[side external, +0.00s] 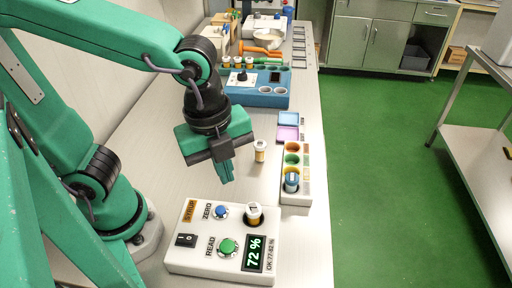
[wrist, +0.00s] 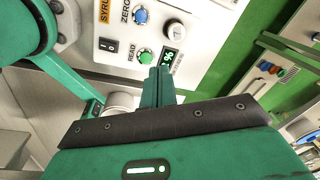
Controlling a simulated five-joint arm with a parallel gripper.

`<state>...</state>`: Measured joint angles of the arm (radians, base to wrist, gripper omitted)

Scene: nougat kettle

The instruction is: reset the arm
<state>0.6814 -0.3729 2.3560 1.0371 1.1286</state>
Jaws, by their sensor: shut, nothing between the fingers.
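My gripper (side external: 226,178) is shut and empty, pointing down above the bench behind the white syrup meter (side external: 195,262). Its closed fingers also show in the wrist view (wrist: 160,75), in front of the meter. The meter has a blue ZERO button (side external: 221,212), a green READ button (side external: 228,246), a black switch (side external: 186,240) and a display (side external: 255,253) reading 72 %. A small white-capped vial (side external: 254,213) stands on the meter's back right corner. The gripper is apart from all of these.
A second small vial (side external: 260,152) stands on the bench right of my gripper. Beyond it is a rack (side external: 297,198) with coloured wells and a blue-topped vial (side external: 292,181). A blue unit (side external: 255,97) and orange-handled items (side external: 262,52) stand farther back. Green floor lies right.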

